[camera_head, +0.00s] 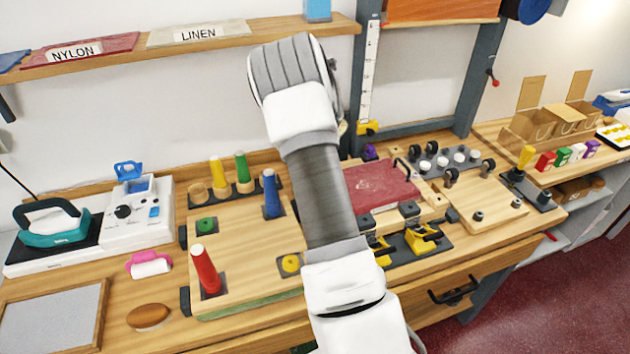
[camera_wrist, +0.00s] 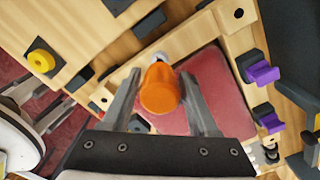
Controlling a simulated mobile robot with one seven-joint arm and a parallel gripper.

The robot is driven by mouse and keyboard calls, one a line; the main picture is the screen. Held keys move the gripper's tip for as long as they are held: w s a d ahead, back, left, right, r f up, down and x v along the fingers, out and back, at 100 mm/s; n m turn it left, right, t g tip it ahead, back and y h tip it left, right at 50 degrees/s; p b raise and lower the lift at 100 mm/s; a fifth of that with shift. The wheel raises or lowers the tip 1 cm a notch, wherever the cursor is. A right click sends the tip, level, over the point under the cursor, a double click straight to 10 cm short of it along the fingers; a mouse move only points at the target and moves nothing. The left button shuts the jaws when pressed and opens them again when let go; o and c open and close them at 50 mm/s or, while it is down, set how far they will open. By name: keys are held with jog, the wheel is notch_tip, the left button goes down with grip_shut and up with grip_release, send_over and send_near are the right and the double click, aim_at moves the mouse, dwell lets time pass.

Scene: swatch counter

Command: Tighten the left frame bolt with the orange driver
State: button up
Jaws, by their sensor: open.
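The orange driver (camera_wrist: 161,90) shows in the wrist view, its handle end towards the camera, in front of the red panel's left edge. My gripper (camera_wrist: 160,86) is open, with one finger on each side of the driver; a gap shows beside each finger. A small grey rounded part (camera_wrist: 160,57) shows just beyond the driver; I cannot tell whether it is a bolt or part of the driver. The red panel (camera_head: 385,186) lies on the bench in the head view. My arm hides the gripper and driver there. I cannot make out the left frame bolt for certain.
Purple clamps (camera_wrist: 263,73) stand along the panel's right side in the wrist view. Yellow clamps (camera_head: 422,238) stand in front of the panel. Left of my arm are a red cone (camera_head: 205,270) and a blue cone (camera_head: 271,195). Grey uprights (camera_head: 366,80) rise behind the bench.

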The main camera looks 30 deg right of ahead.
jog(key=n+b, duration=0.1)
jog(key=n, duration=0.5)
jog(key=shift+f+b, duration=0.1)
jog(key=shift+b, duration=0.2)
jog(key=n, duration=0.5)
jog(key=shift+b, duration=0.35)
jog(key=n+b, duration=0.1)
jog(key=n, duration=1)
jog(key=shift+c, duration=0.3)
